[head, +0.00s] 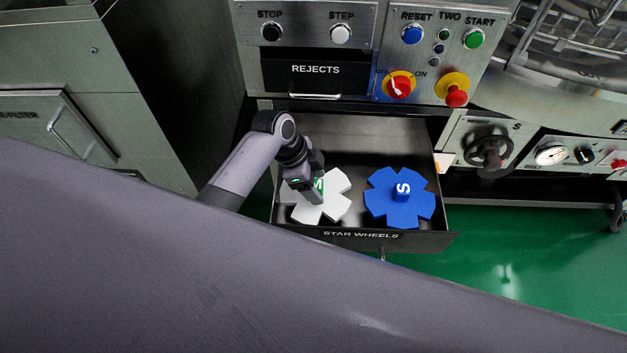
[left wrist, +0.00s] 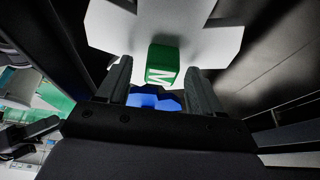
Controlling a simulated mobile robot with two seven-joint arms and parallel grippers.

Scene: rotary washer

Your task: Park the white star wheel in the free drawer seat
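The white star wheel (head: 335,200) is in the left part of the open drawer marked STAR WHEELS (head: 430,243). Its green hub, marked M, shows in the left wrist view (left wrist: 163,65), with the white wheel (left wrist: 200,25) around it. My left gripper (head: 314,190) is over the wheel and partly hides it and its hub. In the left wrist view my left gripper (left wrist: 160,82) has its fingers apart, with the hub near their tips and gaps on both sides. I cannot tell whether the wheel rests on a seat. My right gripper is not in view.
A blue star wheel (head: 400,205) with a blue hub marked S sits in the drawer's right part. The REJECTS panel (head: 315,70) and button panel (head: 440,50) overhang the drawer's back. A dark cabinet side (head: 180,80) stands left. Green floor (head: 520,250) is clear at right.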

